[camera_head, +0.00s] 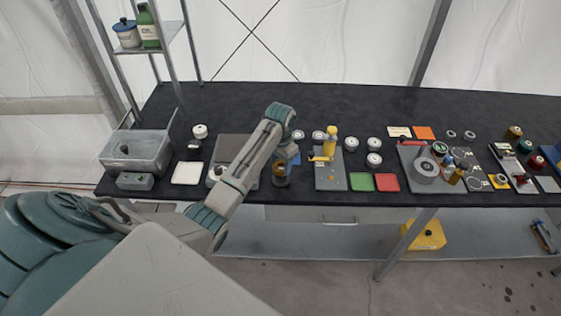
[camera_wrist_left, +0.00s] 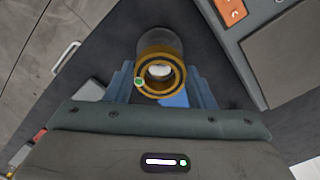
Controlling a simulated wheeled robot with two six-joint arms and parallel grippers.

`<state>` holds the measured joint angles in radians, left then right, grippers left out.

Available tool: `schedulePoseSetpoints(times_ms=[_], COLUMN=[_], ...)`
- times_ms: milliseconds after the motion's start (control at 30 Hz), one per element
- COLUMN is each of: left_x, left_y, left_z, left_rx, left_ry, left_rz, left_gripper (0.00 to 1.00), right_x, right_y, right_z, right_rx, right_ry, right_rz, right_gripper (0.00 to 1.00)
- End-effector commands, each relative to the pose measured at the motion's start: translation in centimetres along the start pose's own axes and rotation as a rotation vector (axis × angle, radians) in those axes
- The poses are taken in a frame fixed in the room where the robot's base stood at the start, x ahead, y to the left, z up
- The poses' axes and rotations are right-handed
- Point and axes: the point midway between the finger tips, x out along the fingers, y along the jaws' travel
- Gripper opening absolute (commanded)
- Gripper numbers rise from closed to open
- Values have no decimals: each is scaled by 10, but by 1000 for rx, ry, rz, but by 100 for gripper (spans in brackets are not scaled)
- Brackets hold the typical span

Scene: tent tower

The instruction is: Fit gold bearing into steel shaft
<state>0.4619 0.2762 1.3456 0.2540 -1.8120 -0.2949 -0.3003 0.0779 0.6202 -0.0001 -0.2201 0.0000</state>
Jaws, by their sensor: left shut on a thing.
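My left gripper (camera_head: 283,163) reaches down over the front part of the black table. It is shut on a gold ring, the gold bearing (camera_head: 280,169), which also shows between the fingers (camera_wrist_left: 162,88) in the left wrist view as a gold ring (camera_wrist_left: 177,90) with an open hole. A grey cylinder (camera_wrist_left: 160,40), perhaps the steel shaft, lies just beyond the ring in that view. I cannot tell whether they touch or how far the ring is seated. A small green dot shows at the ring's left edge. My right gripper is not in view.
A grey bin (camera_head: 137,153) stands at the table's left end. Right of my gripper are a grey plate with a yellow upright tool (camera_head: 330,142), green (camera_head: 361,181) and red (camera_head: 387,182) pads, and several white-topped round parts (camera_head: 374,160). The table's back strip is clear.

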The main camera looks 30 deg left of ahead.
Motion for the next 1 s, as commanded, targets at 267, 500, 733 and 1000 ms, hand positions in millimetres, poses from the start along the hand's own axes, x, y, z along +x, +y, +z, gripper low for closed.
schedulePoseSetpoints(times_ms=[267,500,733,1000], left_x=[7,13,13,11], left_y=[0,0,0,-1], left_z=[0,0,0,-1], left_rx=[0,0,0,0], left_ry=[-1,0,0,0], left_rz=[1,0,0,0], left_gripper=[24,24,74,74], right_x=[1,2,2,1], right_y=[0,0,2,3], right_z=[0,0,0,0], right_rx=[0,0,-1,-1], right_ry=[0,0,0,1], right_rz=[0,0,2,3], right_gripper=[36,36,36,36])
